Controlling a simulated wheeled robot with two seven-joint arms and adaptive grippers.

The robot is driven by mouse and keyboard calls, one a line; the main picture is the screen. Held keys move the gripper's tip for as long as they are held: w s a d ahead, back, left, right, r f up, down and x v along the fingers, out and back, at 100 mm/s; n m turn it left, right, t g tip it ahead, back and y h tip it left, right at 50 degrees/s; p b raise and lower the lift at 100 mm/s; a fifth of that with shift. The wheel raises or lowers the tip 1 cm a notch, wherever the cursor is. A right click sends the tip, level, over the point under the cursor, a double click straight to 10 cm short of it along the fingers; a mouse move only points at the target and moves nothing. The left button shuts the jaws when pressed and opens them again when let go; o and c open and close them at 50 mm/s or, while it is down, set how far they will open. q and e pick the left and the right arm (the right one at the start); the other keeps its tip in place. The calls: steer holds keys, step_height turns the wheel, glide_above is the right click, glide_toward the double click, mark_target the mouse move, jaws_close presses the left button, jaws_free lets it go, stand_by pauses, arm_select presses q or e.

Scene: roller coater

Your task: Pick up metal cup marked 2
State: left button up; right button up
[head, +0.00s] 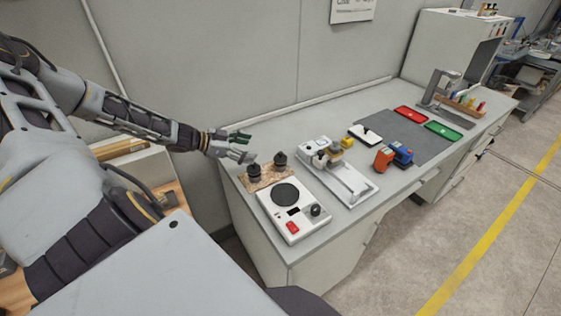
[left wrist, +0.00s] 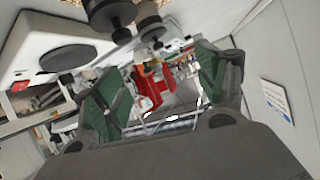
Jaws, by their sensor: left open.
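Two dark, round-topped objects, a nearer one (head: 254,172) and a farther one (head: 281,159), stand on a speckled brown mat (head: 262,182) at the near left end of the bench. They may be the metal cups; I cannot read a 2 on either. In the left wrist view two dark cylindrical pieces show at the top edge, one larger (left wrist: 111,15) and one smaller (left wrist: 151,27). My left gripper (head: 246,146) is open, with green-padded fingers apart, beside and behind the mat near the wall. It holds nothing. My right gripper is not in view.
A white hotplate-like device (head: 307,222) with a black disc stands in front of the mat. A white instrument (head: 345,183) stands to its right. Farther along are an orange-and-blue device (head: 402,155), a red tray (head: 409,114) and a green tray (head: 442,131). The wall rises close behind my gripper.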

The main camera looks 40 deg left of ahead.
mark_target(279, 153)
arm_select(q)
steer(key=shift+n, duration=0.9)
steer(key=x, duration=0.8)
steer(key=shift+w+d, duration=0.15)
steer(key=shift+w, duration=0.1)
steer(key=shift+f, duration=0.2)
stand_by(0.3)
steer(key=shift+p+x, duration=0.5)
steer(key=shift+x, duration=2.05)
steer(key=shift+d+r, duration=0.1)
steer(key=shift+d, duration=0.05)
jaws_close()
